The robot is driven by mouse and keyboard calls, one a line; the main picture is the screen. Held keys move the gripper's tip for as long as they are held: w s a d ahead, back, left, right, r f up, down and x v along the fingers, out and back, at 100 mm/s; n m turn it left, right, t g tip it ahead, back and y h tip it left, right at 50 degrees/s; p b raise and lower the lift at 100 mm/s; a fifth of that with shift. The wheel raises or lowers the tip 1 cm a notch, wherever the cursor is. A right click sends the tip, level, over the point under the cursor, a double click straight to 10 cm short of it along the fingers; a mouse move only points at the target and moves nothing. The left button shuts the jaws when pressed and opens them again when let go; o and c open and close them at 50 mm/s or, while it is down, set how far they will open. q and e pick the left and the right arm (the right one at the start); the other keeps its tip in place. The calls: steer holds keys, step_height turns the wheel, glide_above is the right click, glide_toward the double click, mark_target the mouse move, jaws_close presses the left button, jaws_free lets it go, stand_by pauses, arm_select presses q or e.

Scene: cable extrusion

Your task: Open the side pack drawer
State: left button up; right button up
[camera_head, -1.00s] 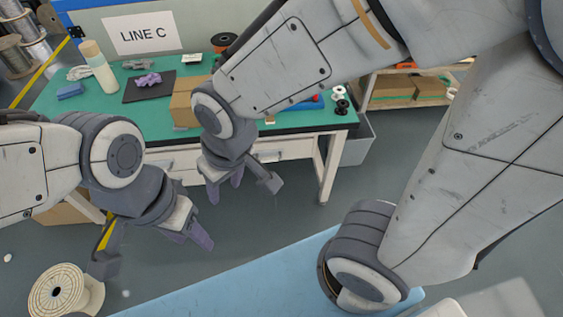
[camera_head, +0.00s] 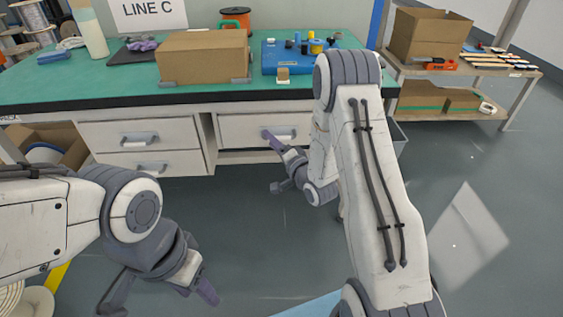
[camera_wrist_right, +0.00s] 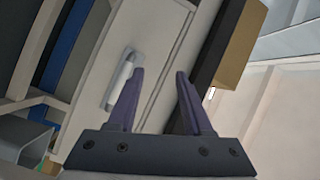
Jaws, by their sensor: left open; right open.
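A white single drawer (camera_head: 235,130) is under the right part of the workbench, with a grey bar handle (camera_head: 281,133). It looks shut. My right gripper (camera_head: 271,163) is open and empty in front of it, with one finger overlapping the handle's left end in the head view. In the right wrist view, the handle (camera_wrist_right: 120,82) is just left of the open fingers (camera_wrist_right: 160,76), not between them; contact cannot be told. Two stacked drawers (camera_head: 140,135) with grey handles are further left, both looking shut. No label tells which is the side pack drawer. My left gripper (camera_head: 160,298) is open and empty, low at the left.
The green-topped workbench (camera_head: 110,90) carries a cardboard box (camera_head: 203,57) and a blue tray (camera_head: 285,58) of small parts. A shelf rack (camera_head: 450,70) with cardboard boxes stands to the right. A cardboard box (camera_head: 60,145) is under the bench at left.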

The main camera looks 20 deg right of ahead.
mark_target(281, 138)
steer(key=s+d+f+m+t+h+b, duration=0.1)
steer(key=s+d+f+m+t+b, duration=0.2)
steer(key=d+f+m+b, duration=0.25)
steer(key=shift+n, duration=0.65)
steer(key=x, duration=0.3)
steer(key=b+x, duration=0.1)
steer(key=x, duration=0.2)
steer(key=f+x, duration=0.1)
steer(key=x, duration=0.3)
steer(key=shift+w+d+f+b, duration=0.2)
steer(key=shift+d+b, duration=0.1)
steer(key=shift+b, duration=0.1)
arm_select(q)
step_height(281, 138, down, 10)
arm_select(e)
jaws_close()
